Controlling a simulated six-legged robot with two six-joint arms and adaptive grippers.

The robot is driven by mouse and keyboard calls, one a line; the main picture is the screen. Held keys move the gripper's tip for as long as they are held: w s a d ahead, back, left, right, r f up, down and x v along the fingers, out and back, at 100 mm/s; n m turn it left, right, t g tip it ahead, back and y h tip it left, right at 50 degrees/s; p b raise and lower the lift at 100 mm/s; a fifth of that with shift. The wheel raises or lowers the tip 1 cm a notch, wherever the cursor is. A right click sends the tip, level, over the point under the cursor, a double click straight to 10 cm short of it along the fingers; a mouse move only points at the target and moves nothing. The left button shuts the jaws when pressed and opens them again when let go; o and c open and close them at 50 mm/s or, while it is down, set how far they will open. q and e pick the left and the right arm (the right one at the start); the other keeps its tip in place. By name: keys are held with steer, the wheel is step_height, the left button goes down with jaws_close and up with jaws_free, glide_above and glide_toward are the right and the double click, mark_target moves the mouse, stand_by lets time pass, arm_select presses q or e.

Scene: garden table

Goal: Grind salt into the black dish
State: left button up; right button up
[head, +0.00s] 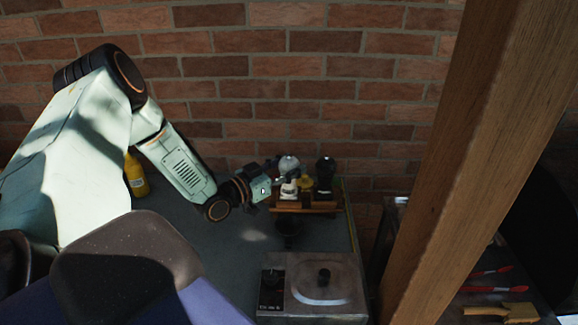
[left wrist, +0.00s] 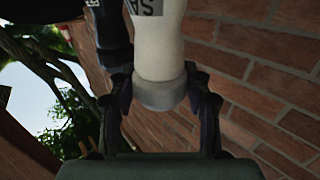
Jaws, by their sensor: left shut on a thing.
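My left gripper (head: 279,188) reaches in from the left to the wooden rack at the back of the table. It is shut on the white salt grinder (head: 289,188). In the left wrist view the grinder (left wrist: 157,45) shows a white body with a label reading "SA" and a grey end, with the fingers (left wrist: 163,100) on both sides of that end. The black dish (head: 288,229) seems to be the dark round shape on the table just in front of the rack; its inside is too dark to make out. My right gripper is not in view.
The wooden rack (head: 300,208) also holds a black mill (head: 325,172), close beside the salt grinder. A metal burner box (head: 325,285) stands in front. A yellow bottle (head: 136,175) stands behind my left arm. A wooden post (head: 450,150) rises at right. The table's middle is clear.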

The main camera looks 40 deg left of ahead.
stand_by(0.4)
arm_select(q)
steer(key=o, duration=0.9)
